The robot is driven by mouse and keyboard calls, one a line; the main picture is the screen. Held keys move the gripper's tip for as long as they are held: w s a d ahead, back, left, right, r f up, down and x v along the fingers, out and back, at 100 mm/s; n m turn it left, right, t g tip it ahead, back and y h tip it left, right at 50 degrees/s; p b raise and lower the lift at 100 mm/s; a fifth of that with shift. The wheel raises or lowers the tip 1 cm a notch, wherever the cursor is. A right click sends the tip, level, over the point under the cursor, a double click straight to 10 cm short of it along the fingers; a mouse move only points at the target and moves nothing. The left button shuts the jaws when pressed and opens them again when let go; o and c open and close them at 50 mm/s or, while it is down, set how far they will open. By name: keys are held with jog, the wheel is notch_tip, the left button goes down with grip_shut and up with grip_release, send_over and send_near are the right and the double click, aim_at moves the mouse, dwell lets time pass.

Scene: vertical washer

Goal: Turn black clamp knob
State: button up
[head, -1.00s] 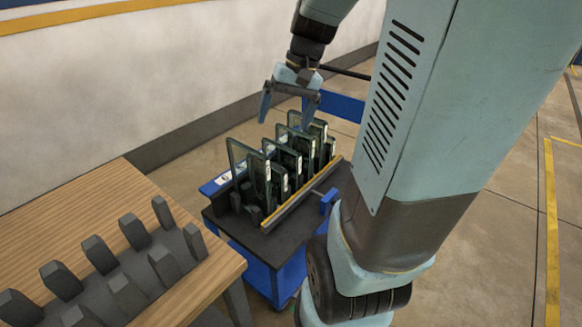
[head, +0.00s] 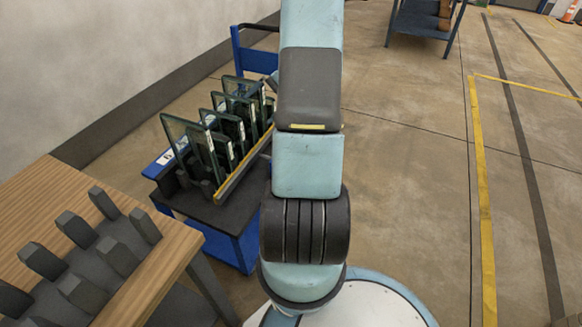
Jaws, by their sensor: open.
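I cannot make out the black clamp knob in the head view. A long bar with a yellow edge (head: 243,167) lies along the right side of a row of upright glass panels (head: 190,143) on a blue cart. My own arm stands upright in the middle of the picture and covers the right end of the cart and bar. My gripper does not show; the arm hides the space behind it.
The blue cart (head: 222,216) has a dark top and a rear handle frame. A wooden table (head: 50,200) with dark grey slotted blocks (head: 75,229) stands at left. A blue shelf (head: 425,20) is at the back. Open floor (head: 410,170) lies at right.

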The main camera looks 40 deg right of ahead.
jog(key=s+d+f+m+t+h, duration=0.1)
jog(key=s+d+f+m+t, duration=0.4)
jog(key=f, duration=0.6)
jog(key=s+d+f+m+t+h, duration=0.2)
jog(key=s+d+f+m+t, duration=0.15)
jog(key=d+f, duration=0.6)
jog(key=s+d+f+m+t+h, duration=0.1)
jog(key=s+d+f+m+t, duration=0.3)
jog(key=f, duration=1)
jog(key=shift+t, duration=0.65)
jog(key=x, duration=0.4)
jog(key=a+x, duration=0.1)
jog(key=x, duration=0.8)
jog(key=shift+s+a+r, duration=0.1)
jog(key=shift+s+a, duration=0.05)
jog(key=shift+s, duration=0.05)
jog(key=shift+c, duration=0.5)
jog(key=c, duration=0.9)
jog(key=shift+o, duration=0.2)
jog(key=shift+a+m, duration=0.1)
jog(key=shift+m, duration=1.05)
